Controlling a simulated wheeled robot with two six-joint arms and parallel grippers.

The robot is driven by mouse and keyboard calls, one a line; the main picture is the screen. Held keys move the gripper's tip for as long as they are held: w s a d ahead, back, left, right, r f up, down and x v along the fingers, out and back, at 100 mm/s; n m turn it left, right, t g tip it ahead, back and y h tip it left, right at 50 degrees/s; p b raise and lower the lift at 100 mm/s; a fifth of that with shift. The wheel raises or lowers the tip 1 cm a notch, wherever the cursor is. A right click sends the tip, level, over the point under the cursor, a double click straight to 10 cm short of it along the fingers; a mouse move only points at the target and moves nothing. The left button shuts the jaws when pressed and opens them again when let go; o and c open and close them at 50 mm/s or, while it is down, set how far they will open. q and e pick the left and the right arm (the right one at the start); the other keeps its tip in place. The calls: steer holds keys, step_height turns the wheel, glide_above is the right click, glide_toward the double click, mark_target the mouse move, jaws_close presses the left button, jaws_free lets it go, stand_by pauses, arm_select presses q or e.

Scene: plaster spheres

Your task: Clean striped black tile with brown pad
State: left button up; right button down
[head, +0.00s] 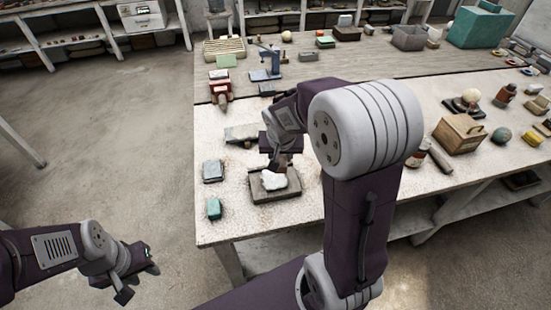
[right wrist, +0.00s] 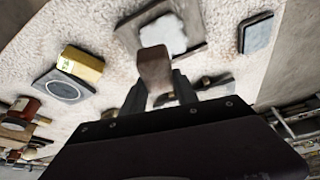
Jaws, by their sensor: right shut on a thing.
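My right gripper (head: 278,155) is shut on the brown pad (right wrist: 155,70), which sticks out from between the fingers in the right wrist view. In the head view the gripper is just above a grey-brown square slab (head: 287,194) with a white patch (head: 272,180) on it. The slab (right wrist: 128,38) and white patch (right wrist: 168,36) also show in the right wrist view, just beyond the pad; I cannot tell whether the pad touches them. A dark-edged tile (head: 213,171) lies to the left. I cannot make out stripes. My left gripper (head: 138,282) is open and empty, away from the table.
A flat grey slab (head: 242,133) lies behind the white patch. A wooden box (head: 459,133) and bottles stand at the right.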

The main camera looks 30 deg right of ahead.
mark_target(280, 178)
steer(key=shift+d, duration=0.25)
steer(key=shift+f, duration=0.15)
steer(key=shift+a+f+b, duration=0.3)
steer(key=shift+f+b, duration=0.25)
steer(key=shift+b, duration=0.05)
step_height(280, 178, down, 4)
steer(key=b, duration=0.3)
steer(key=shift+d+r, duration=0.15)
steer(key=shift+f+b, duration=0.55)
steer(key=shift+f+b, duration=0.65)
steer(key=shift+b, duration=0.05)
steer(key=shift+s, duration=0.1)
